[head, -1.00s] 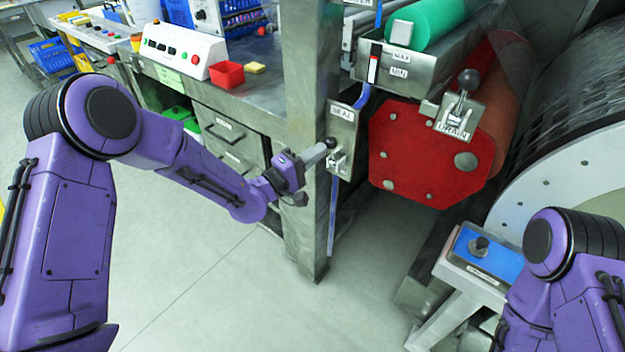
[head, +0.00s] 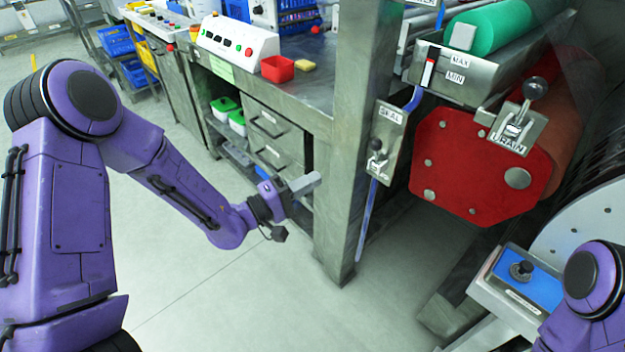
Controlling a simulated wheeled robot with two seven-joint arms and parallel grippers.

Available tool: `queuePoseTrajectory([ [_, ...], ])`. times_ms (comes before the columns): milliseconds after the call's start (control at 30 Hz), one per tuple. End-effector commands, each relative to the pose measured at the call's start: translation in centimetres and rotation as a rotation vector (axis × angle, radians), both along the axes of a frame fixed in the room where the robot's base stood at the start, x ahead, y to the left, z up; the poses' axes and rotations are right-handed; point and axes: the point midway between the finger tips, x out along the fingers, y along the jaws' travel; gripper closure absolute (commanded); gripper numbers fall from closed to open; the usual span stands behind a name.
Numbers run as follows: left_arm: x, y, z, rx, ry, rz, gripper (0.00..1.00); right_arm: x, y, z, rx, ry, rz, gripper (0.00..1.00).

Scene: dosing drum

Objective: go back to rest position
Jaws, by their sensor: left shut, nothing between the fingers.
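My left gripper (head: 308,184) is shut and empty. It hangs in front of the steel post, to the left of the SEAL lever (head: 375,146) and apart from it in the picture. The SEAL lever has a dark knob and sits on a labelled plate on the post. My right arm shows only in part at the lower right edge, and its gripper is out of the picture.
A steel post (head: 352,150) stands close to my left gripper. The red drum end (head: 470,170), the DRAIN lever (head: 525,110) and a blue panel with a black knob (head: 530,282) are to the right. A workbench (head: 290,92) with drawers stands behind. The floor (head: 235,300) in front is clear.

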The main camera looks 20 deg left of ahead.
Motion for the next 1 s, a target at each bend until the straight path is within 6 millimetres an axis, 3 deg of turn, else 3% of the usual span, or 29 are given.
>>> queuePoseTrajectory([
  [200,0.0,0.0,0.0,0.004,-0.003,0.002,1.0,0.0,0.0,0.0,0.0,0.0,0.0,1.0],
  [300,0.2,0.2,-0.3,0.087,-0.045,0.026,1.0,0.0,0.0,0.0,0.0,0.0,0.0,1.0],
  [367,0.8,1.3,-1.3,0.194,-0.051,0.121,1.0,0.0,0.0,0.0,0.0,0.0,0.0,1.0],
  [467,0.7,3.5,-5.3,0.438,0.035,0.289,1.0,0.0,0.0,0.2,0.0,0.0,0.0,1.0],
  [567,-2.8,5.6,-12.6,0.74,0.251,0.371,1.0,0.0,0.0,0.7,0.0,0.0,0.0,1.0],
  [600,-5.1,6.5,-15.4,0.856,0.346,0.377,1.0,0.0,0.0,0.9,0.0,0.0,0.0,1.0],
  [667,-9.0,7.7,-19.1,1.013,0.49,0.365,1.0,0.0,0.0,1.2,0.0,0.0,0.0,1.0],
  [700,-11.9,8.5,-21.2,1.11,0.583,0.344,1.0,0.0,0.0,1.4,0.0,0.0,0.0,1.0],
  [800,-19.5,10.2,-24.8,1.3,0.795,0.278,1.0,0.0,0.0,1.9,0.0,0.0,0.0,1.0],
  [900,-25.5,11.1,-26.5,1.406,0.943,0.219,1.0,0.0,0.0,2.3,0.0,0.0,0.0,1.0],
  [1000,-29.1,11.0,-27.5,1.457,0.992,0.142,1.0,0.0,0.0,2.6,0.0,0.0,0.0,1.0],
])
